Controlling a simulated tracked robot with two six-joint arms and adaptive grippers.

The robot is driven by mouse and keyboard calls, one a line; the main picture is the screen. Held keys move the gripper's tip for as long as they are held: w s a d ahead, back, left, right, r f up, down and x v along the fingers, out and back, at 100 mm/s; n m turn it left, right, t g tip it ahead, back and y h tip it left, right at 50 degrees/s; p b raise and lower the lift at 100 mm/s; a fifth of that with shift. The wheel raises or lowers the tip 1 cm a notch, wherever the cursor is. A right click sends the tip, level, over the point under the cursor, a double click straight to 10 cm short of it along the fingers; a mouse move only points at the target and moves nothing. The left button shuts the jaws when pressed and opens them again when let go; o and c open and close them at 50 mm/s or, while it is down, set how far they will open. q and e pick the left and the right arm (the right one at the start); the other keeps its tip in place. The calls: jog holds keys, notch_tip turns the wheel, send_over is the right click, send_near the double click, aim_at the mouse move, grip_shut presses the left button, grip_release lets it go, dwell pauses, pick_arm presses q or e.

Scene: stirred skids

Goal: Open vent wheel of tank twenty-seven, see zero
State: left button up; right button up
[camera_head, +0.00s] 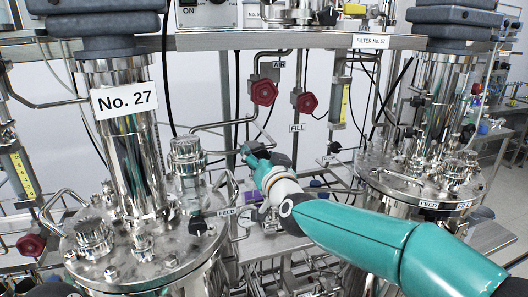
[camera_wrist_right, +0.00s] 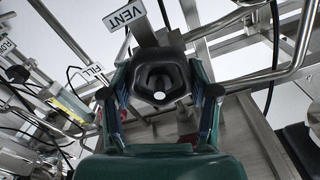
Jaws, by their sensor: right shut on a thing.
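Tank twenty-seven (camera_head: 140,190) stands at the left in the head view, a steel vessel with a "No. 27" plate (camera_head: 124,100) on its column. My right gripper (camera_head: 255,153) reaches in from the right to just right of that tank, near the pipes. In the right wrist view, its fingers (camera_wrist_right: 161,100) are shut on a black vent wheel (camera_wrist_right: 160,82), one finger on each side. A "VENT" label (camera_wrist_right: 127,17) hangs just above the wheel. In the head view the gripper mostly hides the wheel. I cannot make out a zero reading.
Red wheels marked AIR (camera_head: 264,92) and FILL (camera_head: 306,103) hang above my right gripper. Another red wheel (camera_head: 30,245) is at the left. A second steel tank (camera_head: 415,185) stands right, behind my right arm. Pipes and hoses crowd the space between the tanks.

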jog(key=shift+a+f+n+p, duration=0.1)
jog(key=shift+f+n+p, duration=0.2)
jog(key=shift+f+n, duration=0.35)
jog(key=shift+r+n, duration=0.1)
jog(key=shift+n, duration=0.25)
jog(key=o, duration=0.9)
jog(key=shift+c, duration=0.2)
jog(key=o, duration=0.3)
jog(key=shift+w+r, duration=0.1)
jog(key=shift+r, duration=0.05)
jog(key=shift+r, duration=0.2)
jog(key=shift+s, duration=0.2)
